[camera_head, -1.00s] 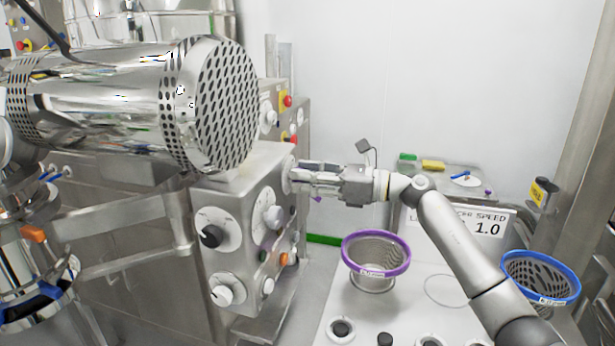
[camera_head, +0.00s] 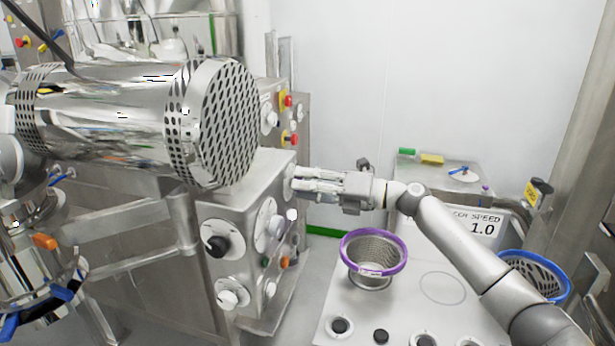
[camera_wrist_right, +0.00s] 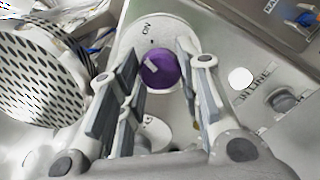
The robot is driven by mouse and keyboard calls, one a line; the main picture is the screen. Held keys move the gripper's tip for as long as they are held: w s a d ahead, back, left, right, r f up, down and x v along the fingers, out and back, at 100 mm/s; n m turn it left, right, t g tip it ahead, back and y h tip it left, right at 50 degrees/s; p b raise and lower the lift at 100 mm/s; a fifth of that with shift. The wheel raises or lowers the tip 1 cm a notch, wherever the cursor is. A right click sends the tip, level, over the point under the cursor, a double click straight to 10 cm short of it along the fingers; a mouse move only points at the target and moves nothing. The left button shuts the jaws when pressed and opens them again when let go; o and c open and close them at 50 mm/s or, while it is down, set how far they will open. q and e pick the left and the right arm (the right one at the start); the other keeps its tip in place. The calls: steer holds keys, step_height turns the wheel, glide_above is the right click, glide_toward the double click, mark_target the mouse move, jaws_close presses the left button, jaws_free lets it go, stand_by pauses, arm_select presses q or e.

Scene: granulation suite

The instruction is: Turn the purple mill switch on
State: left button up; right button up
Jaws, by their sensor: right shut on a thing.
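The purple mill switch (camera_wrist_right: 160,69) shows in the right wrist view, on a pale round-ended plate (camera_wrist_right: 146,40) with an "ON" label above it. A short pale mark lies slantwise on its face. My right gripper (camera_head: 298,179) reaches in from the right to the side face of the steel control box (camera_head: 258,168) and is shut on the purple mill switch. In the wrist view its two fingers (camera_wrist_right: 162,88) stand on either side of the switch. In the head view the fingers hide the switch. My left gripper is not in view.
A perforated steel cylinder (camera_head: 222,125) hangs above the control box, close to my right gripper. More knobs (camera_head: 216,246) are on the box front.

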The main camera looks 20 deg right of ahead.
steer(key=shift+r+m+p, duration=0.1)
steer(key=shift+m+p, duration=1.05)
steer(key=shift+m, duration=0.65)
steer(key=o, duration=1.1)
steer(key=shift+c, duration=0.2)
steer(key=v, duration=1.2)
